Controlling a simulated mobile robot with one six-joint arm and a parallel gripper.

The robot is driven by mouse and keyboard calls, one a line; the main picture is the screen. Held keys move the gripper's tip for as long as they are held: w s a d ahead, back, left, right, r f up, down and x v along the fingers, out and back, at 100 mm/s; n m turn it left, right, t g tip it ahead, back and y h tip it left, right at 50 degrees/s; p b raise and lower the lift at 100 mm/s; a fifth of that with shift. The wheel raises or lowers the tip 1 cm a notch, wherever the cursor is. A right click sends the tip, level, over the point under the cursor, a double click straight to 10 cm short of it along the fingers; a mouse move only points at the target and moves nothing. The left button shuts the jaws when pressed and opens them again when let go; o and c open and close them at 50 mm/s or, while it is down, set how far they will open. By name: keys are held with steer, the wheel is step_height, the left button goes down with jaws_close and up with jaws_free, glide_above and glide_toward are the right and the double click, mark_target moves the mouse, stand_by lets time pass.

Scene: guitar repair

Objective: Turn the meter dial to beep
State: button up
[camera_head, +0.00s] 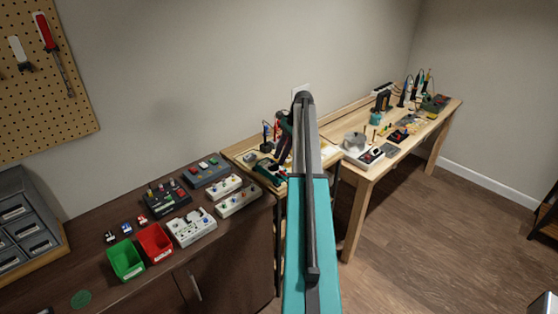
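I cannot make out the meter or its dial with certainty; items on the wooden benches are small in the head view. A dark and white box with a red part (371,156) lies on the right bench, but I cannot tell what it is. My teal and grey arm rises through the middle of the view and covers part of the left bench. I cannot make out my gripper; it seems hidden behind the arm or too small to tell from the dark items there.
A dark cabinet (90,266) at left holds a green bin (125,260), a red bin (154,244) and several pedals. The right wooden bench (420,130) holds tools and a round grey item (354,141).

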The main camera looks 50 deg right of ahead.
steer(key=p+v, duration=0.1)
steer(key=v, duration=1)
steer(key=shift+r, duration=0.4)
steer(key=shift+s+d+p, duration=0.15)
steer(key=shift+s+p, duration=0.05)
steer(key=shift+p, duration=0.1)
stand_by(0.4)
